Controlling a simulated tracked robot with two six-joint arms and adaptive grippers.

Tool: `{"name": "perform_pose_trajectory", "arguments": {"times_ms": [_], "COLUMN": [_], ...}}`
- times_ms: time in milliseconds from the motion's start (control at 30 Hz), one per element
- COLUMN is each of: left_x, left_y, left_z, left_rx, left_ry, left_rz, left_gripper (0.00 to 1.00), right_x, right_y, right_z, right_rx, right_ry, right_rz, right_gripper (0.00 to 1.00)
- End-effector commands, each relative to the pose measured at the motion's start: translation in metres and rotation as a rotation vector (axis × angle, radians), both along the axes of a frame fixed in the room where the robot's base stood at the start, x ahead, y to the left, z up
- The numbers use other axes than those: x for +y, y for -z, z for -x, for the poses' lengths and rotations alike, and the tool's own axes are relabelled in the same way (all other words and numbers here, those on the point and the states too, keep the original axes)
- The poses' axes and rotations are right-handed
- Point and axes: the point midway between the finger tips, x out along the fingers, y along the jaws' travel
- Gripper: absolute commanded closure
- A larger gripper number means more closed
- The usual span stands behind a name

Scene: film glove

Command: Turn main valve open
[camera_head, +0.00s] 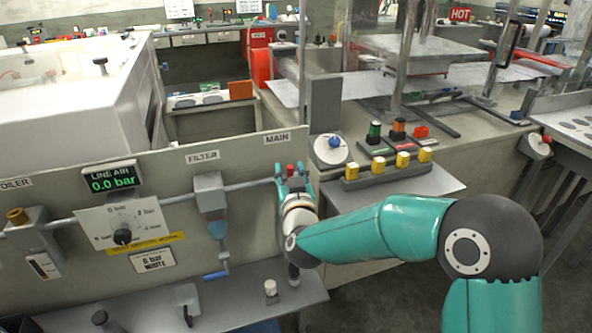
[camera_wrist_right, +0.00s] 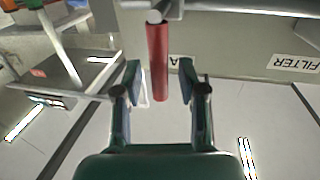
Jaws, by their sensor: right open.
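The main valve has a red lever handle (camera_wrist_right: 158,58), which hangs down from the pipe in the right wrist view. In the head view only a small red part of the handle (camera_head: 290,169) shows, below the MAIN label (camera_head: 277,138). My right gripper (camera_head: 293,174) is at the valve and hides most of it. In the wrist view the right gripper (camera_wrist_right: 159,75) is open, one finger on each side of the handle, with visible gaps between. The line air display (camera_head: 111,178) reads 0.0 bar. My left gripper is not in view.
The grey panel carries a pipe, a filter (camera_head: 210,195) and a regulator dial (camera_head: 123,236). A shelf below holds small fittings.

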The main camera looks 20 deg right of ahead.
Motion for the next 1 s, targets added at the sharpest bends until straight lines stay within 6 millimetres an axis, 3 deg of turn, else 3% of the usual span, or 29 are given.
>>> {"name": "perform_pose_trajectory", "arguments": {"times_ms": [167, 433, 700, 733, 1000], "left_x": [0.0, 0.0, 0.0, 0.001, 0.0], "left_y": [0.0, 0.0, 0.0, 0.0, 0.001], "left_z": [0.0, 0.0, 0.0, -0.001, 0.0], "left_rx": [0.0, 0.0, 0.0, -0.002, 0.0], "left_ry": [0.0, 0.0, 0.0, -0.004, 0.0], "left_rz": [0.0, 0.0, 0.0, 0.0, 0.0], "left_gripper": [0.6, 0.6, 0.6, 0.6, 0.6], "right_x": [0.0, 0.0, 0.0, -0.022, 0.001], "right_y": [0.0, 0.0, 0.0, -0.001, 0.0], "right_z": [0.0, 0.0, 0.0, 0.001, 0.0], "right_rx": [0.0, -0.001, -0.001, -0.001, -0.003], "right_ry": [0.0, 0.0, 0.0, 0.01, 0.002], "right_rz": [0.0, 0.0, -0.001, 0.0, 0.014], "right_gripper": [0.59, 1.0, 1.0, 1.0, 1.0]}}
